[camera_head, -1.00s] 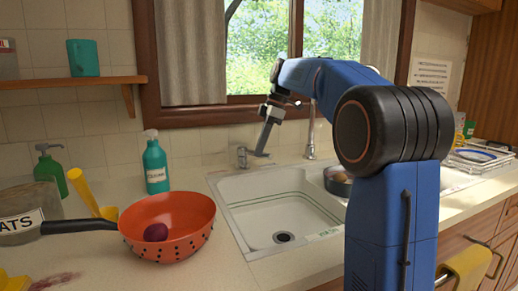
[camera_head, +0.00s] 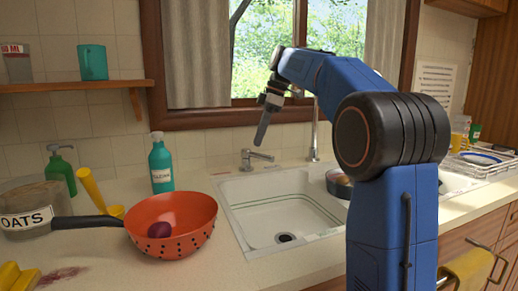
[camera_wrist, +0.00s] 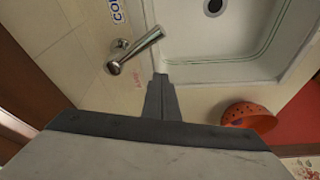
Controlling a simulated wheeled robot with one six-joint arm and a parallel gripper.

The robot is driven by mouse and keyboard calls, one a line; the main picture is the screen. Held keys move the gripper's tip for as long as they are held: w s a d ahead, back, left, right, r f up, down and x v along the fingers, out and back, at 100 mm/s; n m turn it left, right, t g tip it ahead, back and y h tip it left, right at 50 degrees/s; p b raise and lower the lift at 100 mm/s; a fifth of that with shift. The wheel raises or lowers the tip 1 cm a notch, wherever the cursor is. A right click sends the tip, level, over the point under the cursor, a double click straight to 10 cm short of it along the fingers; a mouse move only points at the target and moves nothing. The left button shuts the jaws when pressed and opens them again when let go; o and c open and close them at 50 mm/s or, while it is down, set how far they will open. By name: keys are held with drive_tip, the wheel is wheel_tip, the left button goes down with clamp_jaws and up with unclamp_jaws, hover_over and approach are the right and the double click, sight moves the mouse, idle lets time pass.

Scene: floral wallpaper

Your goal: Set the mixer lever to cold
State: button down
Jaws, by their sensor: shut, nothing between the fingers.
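The mixer (camera_head: 248,159) is a small chrome fitting on the counter behind the sink. Its lever (camera_head: 261,155) points right in the head view. In the wrist view the lever (camera_wrist: 142,48) slants up and right toward the basin. A blue label (camera_wrist: 117,10), partly cut off, lies above it and a small red label (camera_wrist: 137,80) lies below it. My gripper (camera_head: 259,143) is shut and empty, tilted down just above the lever. In the wrist view my shut fingertips (camera_wrist: 160,78) appear below the lever, apart from it.
The white sink (camera_head: 232,196) lies in front of the mixer, with a tall chrome spout (camera_head: 314,130) to the right. A teal bottle (camera_head: 160,165) and an orange colander (camera_head: 196,208) stand to the left. A pan (camera_head: 338,186) sits at the sink's right.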

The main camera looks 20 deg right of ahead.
drive_tip(key=shift+w+d+r, duration=0.15)
drive_tip(key=shift+d+r, duration=0.05)
drive_tip(key=shift+r, duration=0.55)
drive_tip(key=shift+w+d+r, duration=0.15)
drive_tip(key=shift+d+r, duration=0.05)
drive_tip(key=shift+r, duration=0.5)
drive_tip(key=shift+w+d+r, duration=0.15)
drive_tip(key=shift+d+r, duration=0.05)
drive_tip(key=shift+r, duration=0.55)
